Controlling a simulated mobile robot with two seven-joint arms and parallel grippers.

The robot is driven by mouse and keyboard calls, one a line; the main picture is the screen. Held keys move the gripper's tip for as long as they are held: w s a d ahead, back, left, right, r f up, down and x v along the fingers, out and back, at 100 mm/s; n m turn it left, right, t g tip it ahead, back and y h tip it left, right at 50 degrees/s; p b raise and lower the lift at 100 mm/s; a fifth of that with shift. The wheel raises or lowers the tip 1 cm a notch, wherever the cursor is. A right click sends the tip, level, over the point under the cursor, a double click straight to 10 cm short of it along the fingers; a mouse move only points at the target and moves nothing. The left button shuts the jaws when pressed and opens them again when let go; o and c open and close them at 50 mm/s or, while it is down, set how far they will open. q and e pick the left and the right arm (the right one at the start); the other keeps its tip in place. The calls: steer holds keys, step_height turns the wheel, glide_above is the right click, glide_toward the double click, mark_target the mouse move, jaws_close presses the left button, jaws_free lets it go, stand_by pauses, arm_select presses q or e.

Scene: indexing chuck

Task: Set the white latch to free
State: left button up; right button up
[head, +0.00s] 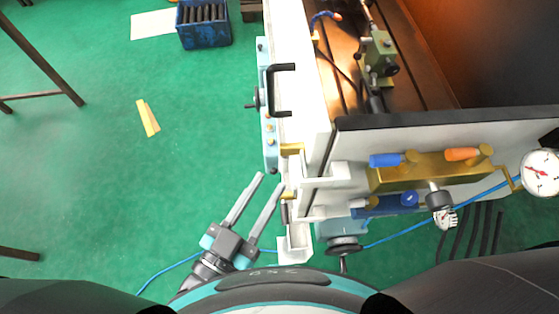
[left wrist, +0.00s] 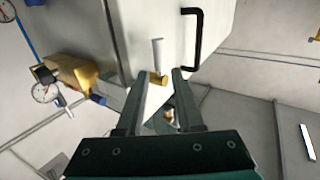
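The white latch (left wrist: 157,54) shows in the left wrist view as a pale upright lever on a brass hub (left wrist: 158,79), on the white machine panel. In the head view a brass piece (head: 291,149) beside the black handle seems to be this hub; the lever cannot be made out against the white panel. My left gripper (head: 270,181) is open and empty, to the left of the panel's lower end. In the left wrist view the latch stands just beyond and between its fingertips (left wrist: 160,76). My right gripper is not in view.
A black handle (head: 283,90) sticks out of the panel near the latch. Blue (head: 385,160) and orange (head: 461,154) knobs sit on a brass manifold beside a dial gauge (head: 541,172). A blue crate (head: 203,24) stands on the green floor, which is open to the left.

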mark_target(282, 164)
arm_select(q)
steer(key=shift+x, duration=2.75)
jaws_close()
